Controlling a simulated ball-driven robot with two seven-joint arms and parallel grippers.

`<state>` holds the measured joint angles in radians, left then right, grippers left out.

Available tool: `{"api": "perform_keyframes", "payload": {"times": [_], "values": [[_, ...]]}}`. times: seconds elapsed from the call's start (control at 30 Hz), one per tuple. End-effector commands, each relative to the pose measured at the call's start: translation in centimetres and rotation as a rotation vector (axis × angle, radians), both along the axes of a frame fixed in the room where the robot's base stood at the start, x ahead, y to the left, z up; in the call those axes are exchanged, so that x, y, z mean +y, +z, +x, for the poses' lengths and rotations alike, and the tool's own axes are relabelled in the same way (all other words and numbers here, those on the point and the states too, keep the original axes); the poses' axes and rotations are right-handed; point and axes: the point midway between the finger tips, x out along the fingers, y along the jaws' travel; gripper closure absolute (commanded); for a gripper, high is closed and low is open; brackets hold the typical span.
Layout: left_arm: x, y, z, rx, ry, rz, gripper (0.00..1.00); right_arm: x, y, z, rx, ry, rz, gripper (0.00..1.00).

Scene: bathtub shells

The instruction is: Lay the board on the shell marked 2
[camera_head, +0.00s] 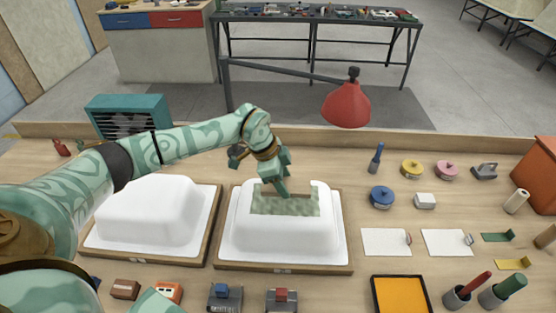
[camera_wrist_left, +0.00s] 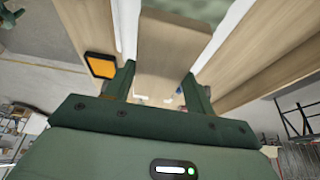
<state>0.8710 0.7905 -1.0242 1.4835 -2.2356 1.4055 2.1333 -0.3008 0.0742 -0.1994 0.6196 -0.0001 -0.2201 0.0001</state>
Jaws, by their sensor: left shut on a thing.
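Two white bathtub shells stand upside down on wooden bases, a left one (camera_head: 150,215) and a right one (camera_head: 280,238). The small marks on the bases' front edges are too small to read. A mottled green board (camera_head: 290,207) is at the top of the right shell; whether it touches is unclear. My left gripper (camera_head: 279,187) is over that shell, holding the board. In the left wrist view, my left gripper (camera_wrist_left: 160,85) has a wooden piece (camera_wrist_left: 172,45) between its fingers, with mottled green beyond it (camera_wrist_left: 200,8). My right gripper is not in view.
A red lamp (camera_head: 346,104) reaches over the bench behind the shells. A teal heater (camera_head: 128,116) stands at the back left. Cans, white sheets and an orange tray (camera_head: 400,295) lie to the right. Small blocks and tools line the front edge.

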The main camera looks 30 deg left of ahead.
Motion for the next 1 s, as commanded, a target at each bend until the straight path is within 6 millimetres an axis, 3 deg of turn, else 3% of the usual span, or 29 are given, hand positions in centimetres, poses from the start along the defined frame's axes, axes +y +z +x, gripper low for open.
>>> {"api": "perform_keyframes", "payload": {"times": [0.03, 0.13, 0.43, 0.6, 1.0], "values": [[0.5, 0.9, 0.8, -0.001, 0.004, 0.0, 0.71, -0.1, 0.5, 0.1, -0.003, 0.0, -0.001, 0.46], [1.0, 1.2, 1.5, 0.003, 0.004, -0.001, 0.71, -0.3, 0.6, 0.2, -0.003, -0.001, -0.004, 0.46], [1.0, 1.1, 1.6, 0.004, 0.005, -0.001, 0.71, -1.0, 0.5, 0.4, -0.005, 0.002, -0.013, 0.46], [1.1, 1.4, 1.5, 0.002, 0.007, -0.002, 0.71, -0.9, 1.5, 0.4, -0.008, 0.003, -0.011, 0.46], [1.0, -3.7, 1.5, 0.004, 0.008, -0.002, 0.71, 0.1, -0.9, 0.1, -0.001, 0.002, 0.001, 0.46]]}}
